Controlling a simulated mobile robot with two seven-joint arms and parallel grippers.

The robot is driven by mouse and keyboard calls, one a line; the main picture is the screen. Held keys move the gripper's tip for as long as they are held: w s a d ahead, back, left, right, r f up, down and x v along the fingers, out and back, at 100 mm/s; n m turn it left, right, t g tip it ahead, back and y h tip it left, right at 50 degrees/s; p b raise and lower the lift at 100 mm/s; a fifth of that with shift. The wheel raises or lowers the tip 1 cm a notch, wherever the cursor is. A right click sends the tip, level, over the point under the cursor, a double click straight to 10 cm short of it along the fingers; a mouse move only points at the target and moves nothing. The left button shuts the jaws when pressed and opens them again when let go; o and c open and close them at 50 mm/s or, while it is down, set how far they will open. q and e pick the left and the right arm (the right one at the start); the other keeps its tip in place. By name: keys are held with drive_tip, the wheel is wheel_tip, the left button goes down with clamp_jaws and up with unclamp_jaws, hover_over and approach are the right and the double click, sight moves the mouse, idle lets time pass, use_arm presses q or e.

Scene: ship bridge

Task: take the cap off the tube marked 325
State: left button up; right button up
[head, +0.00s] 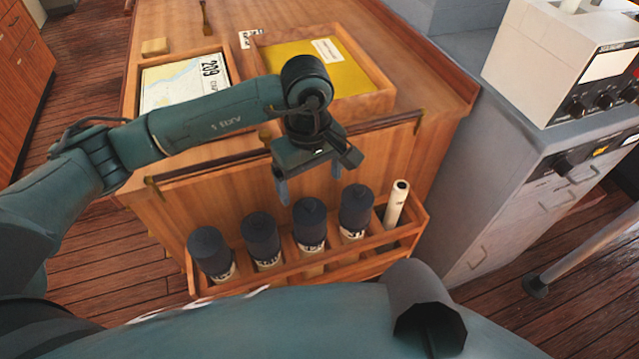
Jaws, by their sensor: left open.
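A wooden rack (330,264) on the front of the wooden cabinet holds a row of tubes with dark caps. The caps stand from left to right: the leftmost cap (209,250), the second cap (260,236), the third cap (309,222) and the rightmost cap (356,208). White labels show below the caps, partly cut off, and I cannot make out which one reads 325. A thin pale tube (396,203) leans at the rack's right end. My left gripper (309,180) is open, fingers down, above the third cap, apparently not touching it. My right gripper is out of view.
The cabinet top holds a chart tray (232,72) marked 209 and a tray with a yellow folder (318,66). A grey console (500,150) with a white instrument (565,60) stands close on the right. Wooden deck (90,245) lies open at left.

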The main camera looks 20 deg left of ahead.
sight(309, 204)
use_arm(q)
drive_tip(key=shift+w+a+f, duration=0.15)
drive_tip(key=shift+a+f, duration=0.1)
drive_tip(key=f+b, duration=0.4)
drive_tip(key=f, duration=0.3)
drive_tip(key=shift+s+f, duration=0.15)
drive_tip(key=shift+s, duration=0.05)
wheel_tip(309, 204, down, 5)
drive_tip(key=shift+b, duration=1.1)
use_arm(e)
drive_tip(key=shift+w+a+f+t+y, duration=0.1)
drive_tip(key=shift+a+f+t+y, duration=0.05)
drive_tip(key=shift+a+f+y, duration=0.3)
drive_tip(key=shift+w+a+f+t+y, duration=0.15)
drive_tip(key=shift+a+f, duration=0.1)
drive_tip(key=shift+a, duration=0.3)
use_arm(q)
drive_tip(key=shift+c, duration=0.5)
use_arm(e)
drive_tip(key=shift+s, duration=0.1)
use_arm(q)
drive_tip(key=c, duration=0.9)
drive_tip(key=shift+r, duration=0.25)
drive_tip(key=shift+c, duration=0.2)
